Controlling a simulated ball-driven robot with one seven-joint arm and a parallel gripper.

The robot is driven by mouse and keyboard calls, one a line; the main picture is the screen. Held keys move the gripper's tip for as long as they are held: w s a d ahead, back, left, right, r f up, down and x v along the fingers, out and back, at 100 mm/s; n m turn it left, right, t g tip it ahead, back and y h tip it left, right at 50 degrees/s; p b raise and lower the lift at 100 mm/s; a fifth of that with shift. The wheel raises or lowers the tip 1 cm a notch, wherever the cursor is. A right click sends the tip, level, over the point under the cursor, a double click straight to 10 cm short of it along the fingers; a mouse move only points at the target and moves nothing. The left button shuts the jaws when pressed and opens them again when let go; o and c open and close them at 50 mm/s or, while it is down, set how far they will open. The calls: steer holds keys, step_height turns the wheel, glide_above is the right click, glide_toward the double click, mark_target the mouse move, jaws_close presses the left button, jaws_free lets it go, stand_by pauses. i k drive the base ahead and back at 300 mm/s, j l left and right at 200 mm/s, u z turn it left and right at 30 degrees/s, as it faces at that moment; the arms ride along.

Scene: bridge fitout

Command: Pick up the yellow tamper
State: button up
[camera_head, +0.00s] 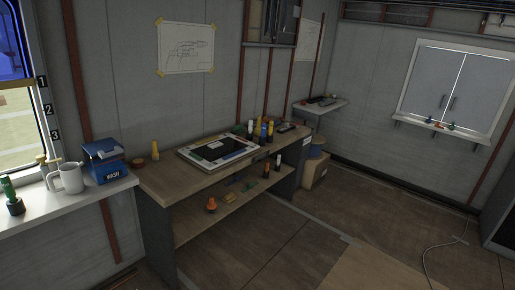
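A small upright yellow object (155,150) stands on the left end of the wooden workbench (165,182), against the wall. It has a narrow top and wider foot, and looks like the yellow tamper, though it is small at this distance. Another yellow piece (270,131) stands in a group of bottle-like objects at the bench's right end; its shape is too small to tell. My gripper is not in view.
A white counter (75,205) at left holds a grey mug (68,178), a blue box (107,160) and a green-topped tool (12,197). A framed board (217,150) lies on the bench. The lower shelf holds small items. Floor (270,245) in front is open; a cable (432,250) lies at right.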

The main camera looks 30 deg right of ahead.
mark_target(258, 130)
steer(key=i+l+z, duration=0.15)
steer(key=i+z, duration=0.15)
steer(key=i, duration=0.5)
steer(key=i+z, duration=0.3)
steer(key=i, duration=0.45)
